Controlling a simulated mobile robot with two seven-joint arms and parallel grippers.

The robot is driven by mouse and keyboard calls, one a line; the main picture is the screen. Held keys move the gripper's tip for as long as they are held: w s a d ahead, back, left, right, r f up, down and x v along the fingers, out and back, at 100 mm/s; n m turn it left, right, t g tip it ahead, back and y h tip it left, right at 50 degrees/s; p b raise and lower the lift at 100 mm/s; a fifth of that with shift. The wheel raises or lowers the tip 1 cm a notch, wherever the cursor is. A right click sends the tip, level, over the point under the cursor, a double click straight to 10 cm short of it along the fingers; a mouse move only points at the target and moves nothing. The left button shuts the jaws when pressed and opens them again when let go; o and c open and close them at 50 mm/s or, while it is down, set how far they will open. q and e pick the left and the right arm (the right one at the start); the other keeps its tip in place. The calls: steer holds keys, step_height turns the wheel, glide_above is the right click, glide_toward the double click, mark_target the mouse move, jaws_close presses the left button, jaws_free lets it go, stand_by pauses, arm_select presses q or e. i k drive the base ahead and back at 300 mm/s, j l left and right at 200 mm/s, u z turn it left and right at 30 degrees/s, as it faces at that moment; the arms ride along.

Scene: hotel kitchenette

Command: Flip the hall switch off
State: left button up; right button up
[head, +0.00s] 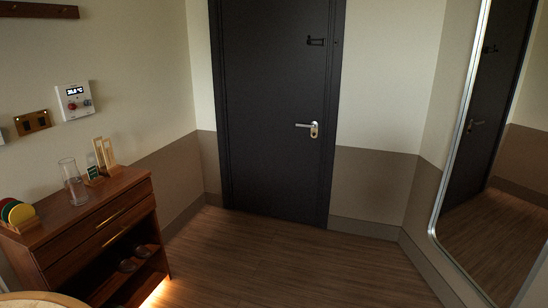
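A brass-coloured wall plate with two dark switches (33,122) is on the left wall in the head view, above the wooden cabinet. I cannot tell from here which one is the hall switch, nor whether either is on or off. Part of another pale fitting shows at the left picture edge. Neither of my grippers is in view.
A wooden cabinet (98,218) stands below the switches, bearing a glass cylinder (73,182), a wooden rack and coloured discs (17,212). A pale round edge (42,300) shows at bottom left. The floor (270,262) is clear before the closed dark door (272,110). A mirror (490,150) stands right.

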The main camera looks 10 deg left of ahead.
mark_target(26, 124)
steer(key=i+u, duration=0.3)
steer(key=i, duration=0.35)
steer(key=i+l+u, duration=0.1)
steer(key=i+u, duration=0.2)
steer(key=i, duration=0.3)
steer(key=u, duration=0.45)
steer(key=i+u, duration=0.15)
steer(key=u, duration=0.3)
steer(key=l+u, duration=0.1)
steer(key=u, duration=0.3)
steer(key=i+u, duration=0.1)
steer(key=u, duration=0.35)
steer(key=i+l, duration=0.5)
steer(key=i, duration=0.2)
steer(key=i+l, duration=1.05)
steer(key=i, duration=0.3)
steer(key=j+u, duration=0.05)
